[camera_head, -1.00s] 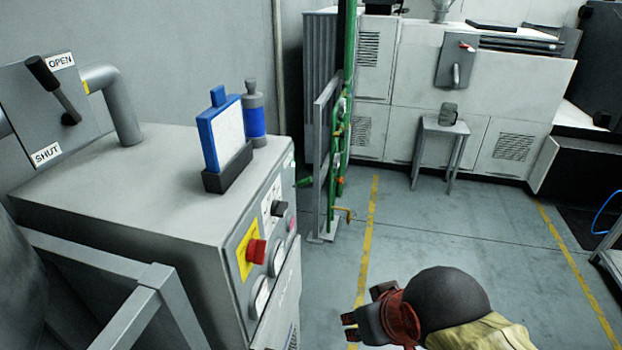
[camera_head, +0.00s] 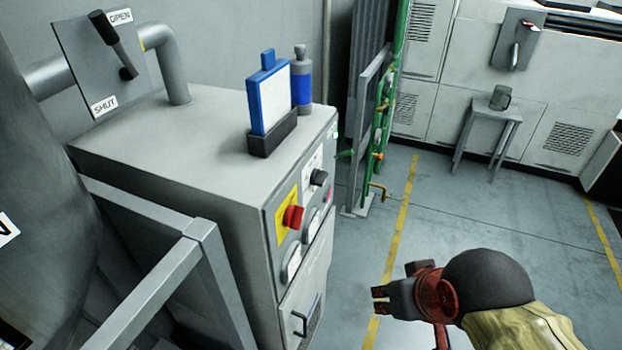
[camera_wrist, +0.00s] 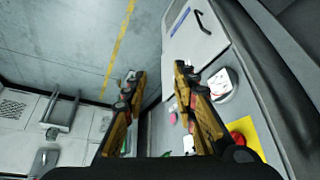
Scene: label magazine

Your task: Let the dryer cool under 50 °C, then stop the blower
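The dryer's grey cabinet (camera_head: 170,135) stands left of centre in the head view. Its sloping front panel has a red button (camera_head: 293,216) on a yellow plate, a black knob (camera_head: 319,177) and two round gauges, the lower gauge (camera_head: 291,262) and the upper gauge (camera_head: 311,225). Their readings are too small to tell. The red button also shows at the lower right of the wrist view (camera_wrist: 247,137). My gripper (camera_head: 380,300) is in front of the panel, to its right in the head view, apart from it. In the wrist view its fingers (camera_wrist: 160,75) are spread and empty.
A black-handled lever (camera_head: 113,45) points up beside the OPEN label. A blue-framed board (camera_head: 270,97) and a blue-grey bottle (camera_head: 302,82) stand on the cabinet. Green pipework (camera_head: 385,110) and a stool (camera_head: 495,115) stand behind. A grey frame (camera_head: 150,285) is at front left. Floor is clear at right.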

